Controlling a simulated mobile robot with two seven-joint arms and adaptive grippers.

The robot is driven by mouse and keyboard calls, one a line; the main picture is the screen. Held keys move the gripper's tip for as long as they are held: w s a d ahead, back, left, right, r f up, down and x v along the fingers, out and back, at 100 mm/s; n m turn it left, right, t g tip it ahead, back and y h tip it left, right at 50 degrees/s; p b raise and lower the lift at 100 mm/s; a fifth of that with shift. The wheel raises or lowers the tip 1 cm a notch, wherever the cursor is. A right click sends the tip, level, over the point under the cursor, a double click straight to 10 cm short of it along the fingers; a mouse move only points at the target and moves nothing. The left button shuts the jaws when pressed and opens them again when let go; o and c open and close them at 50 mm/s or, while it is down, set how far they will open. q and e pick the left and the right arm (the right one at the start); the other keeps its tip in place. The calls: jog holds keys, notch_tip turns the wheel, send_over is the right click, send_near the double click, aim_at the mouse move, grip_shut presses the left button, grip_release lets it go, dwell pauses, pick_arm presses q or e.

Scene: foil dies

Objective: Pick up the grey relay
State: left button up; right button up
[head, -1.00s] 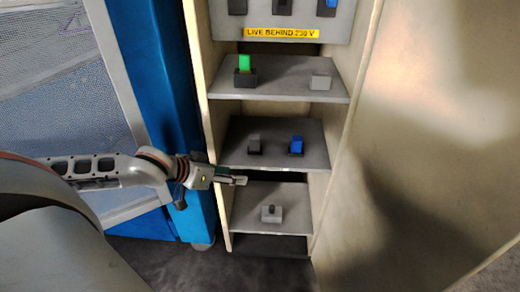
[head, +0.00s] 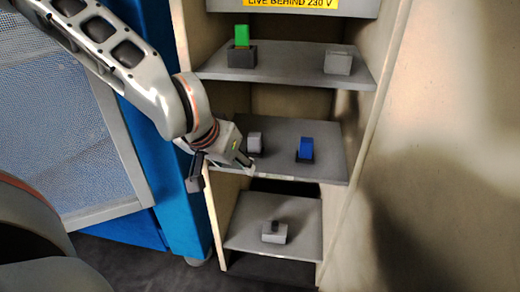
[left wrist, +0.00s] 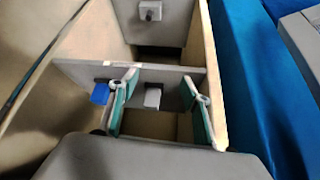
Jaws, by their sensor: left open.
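The grey relay (head: 255,138) stands in a dark socket on the cabinet's middle shelf, left of a blue relay (head: 305,147). My left gripper (head: 222,168) is at the shelf's front left, its fingers spread and empty, partly covering the view of the relay's base. In the left wrist view the grey relay (left wrist: 152,98) shows beyond and between the open green-padded fingers (left wrist: 160,88), apart from both. The blue relay (left wrist: 100,92) lies just outside the left-hand finger there. My right gripper is not in view.
The top shelf (head: 290,62) holds a green relay (head: 242,36) in a dark socket and a light grey block (head: 338,63). The lower shelf holds a light block with a dark knob (head: 274,232). The cabinet's side walls bound the shelves closely; a blue frame (head: 170,215) stands left.

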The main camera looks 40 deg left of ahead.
aim_at(252, 138)
pick_arm(q)
jog(key=w+a, duration=0.1)
jog(key=w, duration=0.1)
jog(key=w+a, duration=0.1)
jog(key=w, duration=0.2)
jog(key=w+a+b, duration=0.1)
jog(key=w, duration=0.2)
jog(key=shift+w+a, duration=0.1)
jog(key=shift+w, duration=0.15)
jog(key=shift+w+a+f+b, duration=0.1)
jog(key=shift+w+a+b, duration=0.15)
jog(key=shift+w, duration=0.35)
jog(key=shift+w+a+f+b, duration=0.1)
jog(key=shift+w+a, duration=0.1)
jog(key=shift+w, duration=0.4)
jog(key=shift+b+x, duration=0.45)
jog(key=shift+x, duration=0.75)
jog(key=shift+w+a+f, duration=0.1)
jog(key=shift+w+f, duration=0.05)
jog(key=shift+w, duration=0.1)
jog(key=shift+r, duration=0.2)
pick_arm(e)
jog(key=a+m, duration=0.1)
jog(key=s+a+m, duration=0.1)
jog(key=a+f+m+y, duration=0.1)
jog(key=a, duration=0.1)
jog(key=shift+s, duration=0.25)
